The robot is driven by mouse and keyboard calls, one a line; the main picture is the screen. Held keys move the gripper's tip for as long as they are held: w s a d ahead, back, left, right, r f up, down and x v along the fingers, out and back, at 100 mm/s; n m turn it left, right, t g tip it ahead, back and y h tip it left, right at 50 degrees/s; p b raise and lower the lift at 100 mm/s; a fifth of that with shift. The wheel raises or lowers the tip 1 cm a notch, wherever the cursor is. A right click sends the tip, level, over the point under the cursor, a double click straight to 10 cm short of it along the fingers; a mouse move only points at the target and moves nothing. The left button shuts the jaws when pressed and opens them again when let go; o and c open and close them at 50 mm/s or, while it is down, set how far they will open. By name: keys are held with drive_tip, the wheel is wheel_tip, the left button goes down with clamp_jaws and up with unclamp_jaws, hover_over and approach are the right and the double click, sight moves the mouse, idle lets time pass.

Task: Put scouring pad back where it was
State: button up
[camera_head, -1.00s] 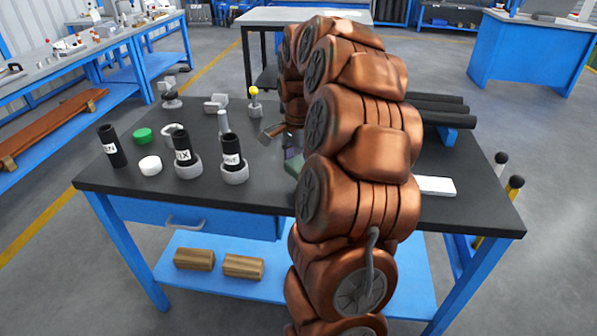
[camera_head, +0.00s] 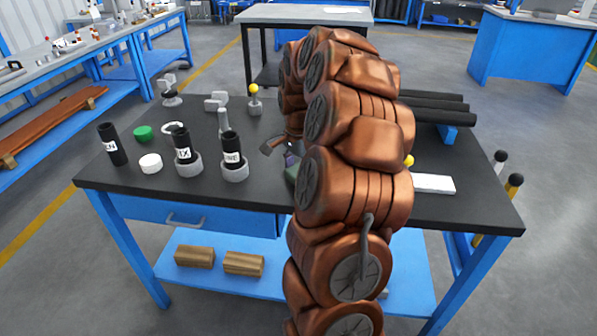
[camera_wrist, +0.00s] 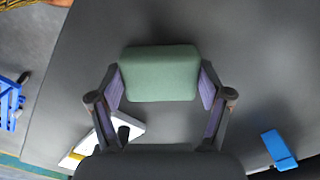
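The scouring pad is a green rounded block (camera_wrist: 160,73) in the wrist view. It sits between the purple-lined fingers of my gripper (camera_wrist: 160,88), with its two sides against them. My gripper looks shut on it. In the head view my copper-coloured arm hides most of the gripper. The dark tabletop (camera_head: 250,200) is beneath. Whether the pad touches it I cannot tell.
Black labelled cylinders, including one in a grey ring (camera_head: 187,166), stand on the left, with a white disc (camera_head: 150,163) and a green cap (camera_head: 143,133). A white flat block (camera_head: 433,183) lies on the right. Black tubes (camera_head: 430,108) lie behind it.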

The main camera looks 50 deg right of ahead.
drive_tip(key=o, duration=0.4)
drive_tip(key=shift+r, duration=0.15)
wheel_tip(320, 180, up, 12)
drive_tip(key=shift+r+b, duration=0.1)
drive_tip(key=shift+b, duration=0.3)
drive_tip(key=s+a+f+n+g, duration=0.1)
drive_tip(key=s+a+n, duration=0.3)
drive_tip(key=a, duration=0.6)
drive_tip(key=s+a+f+n, duration=0.1)
drive_tip(key=a+n, duration=0.5)
drive_tip(key=a, duration=0.5)
drive_tip(key=s+a+f+n, duration=0.3)
drive_tip(key=s, duration=0.3)
drive_tip(key=s+a+f+n+g, duration=0.1)
drive_tip(key=s+a+f+n, duration=0.2)
drive_tip(key=s, duration=0.4)
drive_tip(key=s+a+f+n, duration=0.3)
drive_tip(key=s+a+n, duration=0.1)
drive_tip(key=s+a, duration=0.1)
drive_tip(key=shift+s+a, duration=0.25)
drive_tip(key=shift+s, duration=0.45)
